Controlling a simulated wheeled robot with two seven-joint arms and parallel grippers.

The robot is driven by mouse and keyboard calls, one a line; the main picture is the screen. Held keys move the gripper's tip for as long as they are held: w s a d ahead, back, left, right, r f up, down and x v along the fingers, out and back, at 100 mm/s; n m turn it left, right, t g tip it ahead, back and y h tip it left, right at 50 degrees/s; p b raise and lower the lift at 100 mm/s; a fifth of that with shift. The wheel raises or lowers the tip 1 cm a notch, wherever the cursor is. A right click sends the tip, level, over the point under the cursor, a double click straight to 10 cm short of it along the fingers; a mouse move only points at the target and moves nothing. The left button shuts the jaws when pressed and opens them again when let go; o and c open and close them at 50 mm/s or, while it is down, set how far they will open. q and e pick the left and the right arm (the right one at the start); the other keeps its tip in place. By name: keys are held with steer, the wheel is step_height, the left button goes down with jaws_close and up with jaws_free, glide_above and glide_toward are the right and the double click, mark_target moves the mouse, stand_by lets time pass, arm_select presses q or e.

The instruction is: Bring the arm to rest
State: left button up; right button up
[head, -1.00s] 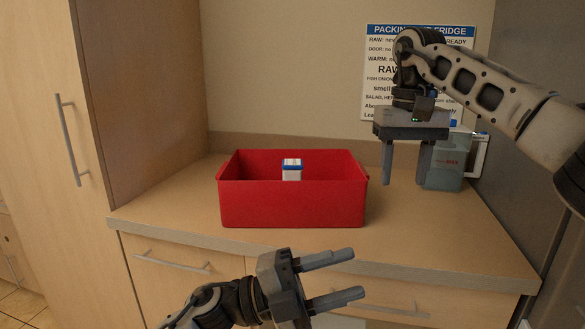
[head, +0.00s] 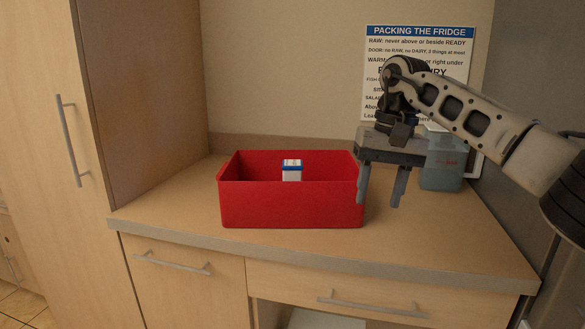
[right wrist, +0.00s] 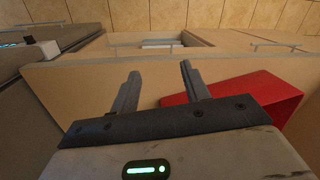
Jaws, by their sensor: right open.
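My right gripper (head: 381,186) hangs with its fingers pointing down, just right of the red bin and above the counter. Its two fingers are apart and nothing is between them; the right wrist view shows the same empty fingers (right wrist: 160,88). My left gripper is not in the head view.
A red bin (head: 290,206) stands on the wooden counter (head: 430,240) with a small white and blue box (head: 292,170) inside. A translucent container (head: 441,170) stands behind my right gripper. A printed sign (head: 418,45) is on the wall. The counter's front right is clear.

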steer(key=s+a+f+m+g+y, duration=0.1)
steer(key=s+a+f+m+y, duration=0.15)
steer(key=a+f, duration=0.4)
steer(key=s+a+f+m+g+y, duration=0.1)
steer(key=s+a+f+y, duration=0.1)
steer(key=a+f+y, duration=0.45)
steer(key=s+a+m+t+y, duration=0.2)
steer(key=s+a+m+y, duration=0.6)
steer(key=a+m, duration=0.5)
steer(key=d+f+n+t+h, duration=0.45)
steer(key=d+n+t, duration=0.35)
steer(key=n, duration=0.9)
steer(key=d+f+n+t+h, duration=0.4)
steer(key=d+f+n+t, duration=0.4)
steer(key=n, duration=1)
steer(key=s+d+f+m+g+h, duration=0.2)
steer(key=s+d+f+m+h, duration=0.1)
steer(key=s+m, duration=0.4)
steer(key=s+d+f+m+g+h, duration=0.3)
steer(key=s+d+f+m, duration=0.3)
steer(key=s+f+m, duration=0.1)
steer(key=shift+s+f+m+h, duration=0.4)
steer(key=shift+s+m, duration=0.25)
steer(key=shift+m, duration=0.4)
